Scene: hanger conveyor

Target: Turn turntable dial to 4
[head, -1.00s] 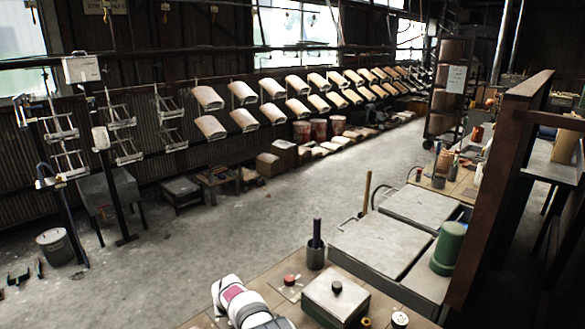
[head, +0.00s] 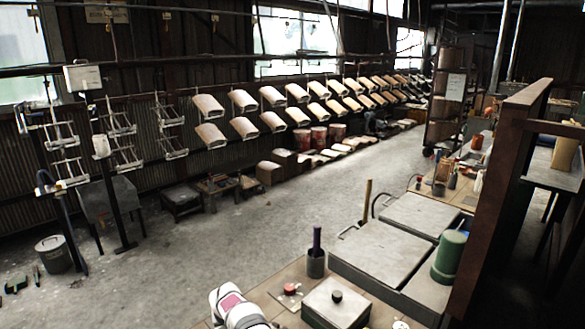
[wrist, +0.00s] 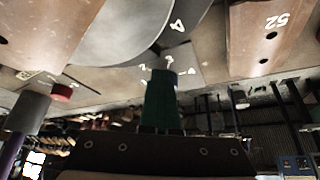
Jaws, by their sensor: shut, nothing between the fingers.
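The wrist view looks upside down. In it my gripper (wrist: 162,76) is a narrow dark green pair of fingers, shut and empty, rising from a dark bolted bar. A large grey disc (wrist: 115,30) lies at the upper left. I cannot make out a dial knob or pointer; the fingers may cover it, and I cannot tell whether they touch anything. In the head view only my white arm shows at the bottom, without fingers.
The bench holds a red button (head: 290,288), a grey box with a black knob (head: 337,302), a dark cup with a handle (head: 316,262) and a green cylinder (head: 449,255). A brown piece marked 52 (wrist: 272,45) stands close in the wrist view. The floor is open.

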